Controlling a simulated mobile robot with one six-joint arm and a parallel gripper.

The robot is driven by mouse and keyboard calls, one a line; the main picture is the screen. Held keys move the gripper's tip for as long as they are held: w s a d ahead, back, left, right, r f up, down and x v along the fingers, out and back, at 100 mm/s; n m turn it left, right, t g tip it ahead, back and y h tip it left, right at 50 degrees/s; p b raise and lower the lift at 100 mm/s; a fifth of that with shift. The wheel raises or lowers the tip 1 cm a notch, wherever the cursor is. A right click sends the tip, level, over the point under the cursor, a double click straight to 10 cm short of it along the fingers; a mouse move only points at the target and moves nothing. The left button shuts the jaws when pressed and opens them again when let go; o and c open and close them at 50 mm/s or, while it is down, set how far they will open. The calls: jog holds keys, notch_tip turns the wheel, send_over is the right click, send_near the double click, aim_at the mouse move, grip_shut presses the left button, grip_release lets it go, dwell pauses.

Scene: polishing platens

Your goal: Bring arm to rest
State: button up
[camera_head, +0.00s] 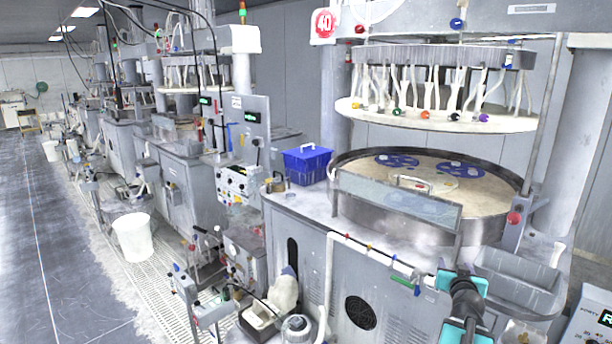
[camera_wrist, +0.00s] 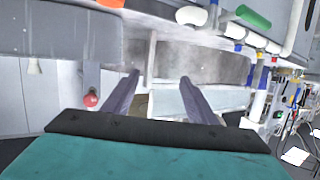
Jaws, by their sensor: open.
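My arm, with teal and black parts, shows at the lower right of the head view, in front of the polishing machine (camera_head: 300,235). In the wrist view my gripper (camera_wrist: 159,78) has its two dark fingers spread apart, with nothing between them. The machine's grey body and pipes lie beyond the fingers, and that view looks turned over. In the head view I cannot make out the fingers.
The round platen basin (camera_head: 350,200) has blue carriers (camera_head: 397,160) on its platen, with a clear guard (camera_head: 400,205) in front. A blue box (camera_head: 307,165) stands left of it. A grey bin (camera_head: 515,283) is close beside my arm. A white bucket (camera_head: 134,238) and open floor (camera_head: 40,230) lie left.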

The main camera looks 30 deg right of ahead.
jog(key=w+a+f+n+y, duration=0.25)
jog(key=w+a+f, duration=0.25)
jog(key=a, duration=0.3)
jog(key=w+a+f+n+y, duration=0.1)
jog(key=w+a+f+y, duration=0.3)
jog(key=a, duration=0.5)
jog(key=w+a+f+n+y, duration=0.1)
jog(key=w+a+f+y, duration=0.1)
jog(key=w+a+f, duration=0.5)
jog(key=s+a+f+n+g+y, duration=0.2)
jog(key=a+f+g, duration=0.3)
jog(key=a, duration=1)
jog(key=s+a+f+n+g+y, duration=0.15)
jog(key=a+f, duration=0.55)
jog(key=a, duration=0.7)
jog(key=s+a+f+n+g+h, duration=0.15)
jog(key=s+a+f+g, duration=0.25)
jog(key=s+a, duration=0.4)
jog(key=s+f+g+b, duration=0.5)
jog(key=s+f, duration=1.9)
jog(key=shift+s+g+b, duration=0.3)
jog(key=shift+s+g, duration=0.05)
